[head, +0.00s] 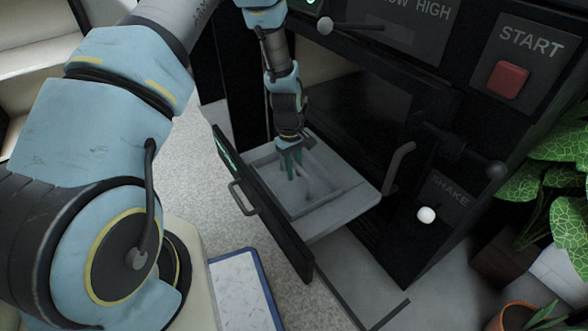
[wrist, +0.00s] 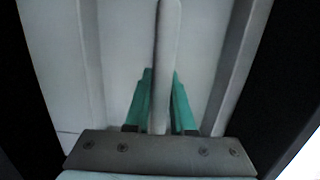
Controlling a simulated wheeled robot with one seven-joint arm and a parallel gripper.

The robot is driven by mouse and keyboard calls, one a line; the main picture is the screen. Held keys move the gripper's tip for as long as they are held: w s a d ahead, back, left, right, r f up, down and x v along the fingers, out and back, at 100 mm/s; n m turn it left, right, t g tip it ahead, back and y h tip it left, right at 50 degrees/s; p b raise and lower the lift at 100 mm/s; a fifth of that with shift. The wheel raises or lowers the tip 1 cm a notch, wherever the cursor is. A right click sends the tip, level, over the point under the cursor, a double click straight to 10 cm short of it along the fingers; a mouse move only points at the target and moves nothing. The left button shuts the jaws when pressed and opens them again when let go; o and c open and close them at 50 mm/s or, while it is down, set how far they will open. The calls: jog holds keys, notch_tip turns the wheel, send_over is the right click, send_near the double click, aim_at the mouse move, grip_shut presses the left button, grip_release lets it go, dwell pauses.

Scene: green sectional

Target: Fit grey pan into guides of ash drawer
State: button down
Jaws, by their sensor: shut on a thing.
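The grey pan (head: 325,193) is a shallow tray with a pale rim, lying in the pulled-out ash drawer behind its black front (head: 262,217). My gripper (head: 291,172) reaches down into the pan near the drawer front. Its teal fingers are shut on a thin pale upright bar of the pan; in the wrist view the bar stands between the fingers (wrist: 161,80), with the pan's pale floor (wrist: 115,60) around it. The drawer guides are hidden, and I cannot tell whether the pan sits in them.
The dark machine stands behind the drawer, with a red START button (head: 507,80) and a white-knobbed SHAKE lever (head: 427,215). A blue-edged white tray (head: 240,290) lies at the lower middle. Leafy plants (head: 558,165) stand at right. Speckled floor (head: 240,165) is clear left of the drawer.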

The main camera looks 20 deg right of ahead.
jog(key=shift+f, duration=0.15)
jog(key=c, duration=0.7)
grip_release()
jog(key=r+p, duration=0.1)
jog(key=r, duration=0.2)
jog(key=w+r+p, duration=0.1)
jog(key=r, duration=0.3)
jog(key=r+p, duration=0.1)
jog(key=r, duration=0.2)
jog(key=shift+w+a+r, duration=0.1)
jog(key=shift+w+r, duration=0.1)
jog(key=shift+r, duration=0.15)
